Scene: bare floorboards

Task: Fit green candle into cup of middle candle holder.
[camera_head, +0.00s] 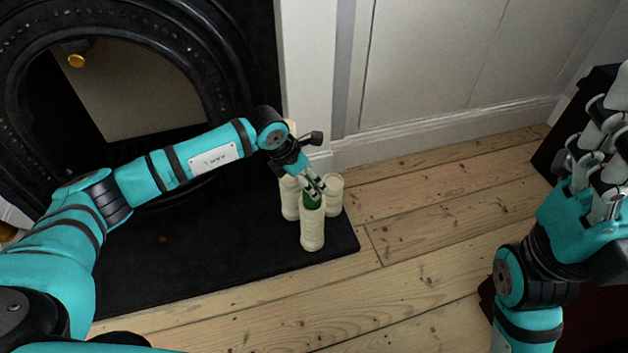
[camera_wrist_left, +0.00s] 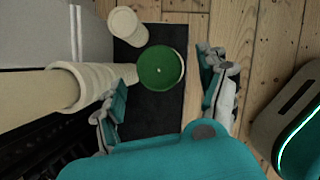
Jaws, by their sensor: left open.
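The green candle (camera_head: 311,201) stands at the top of the front cream candle holder (camera_head: 312,232). In the left wrist view the candle (camera_wrist_left: 161,67) shows as a green disc with a cream rim along its right side; how deep it sits is hidden. A short holder (camera_head: 334,194) stands behind on the right, and a taller one (camera_head: 289,199) behind on the left, partly hidden by my arm. My left gripper (camera_head: 312,188) is open at the candle, its fingers on either side, apart from it in the left wrist view. My right gripper (camera_head: 598,145) is away at the right edge.
The holders stand near the right end of a black hearth slab (camera_head: 220,266). A black fireplace (camera_head: 225,70) is behind on the left, a white panelled wall (camera_head: 440,60) behind. Bare floorboards (camera_head: 420,240) to the right are clear. A dark box (camera_head: 552,160) stands at far right.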

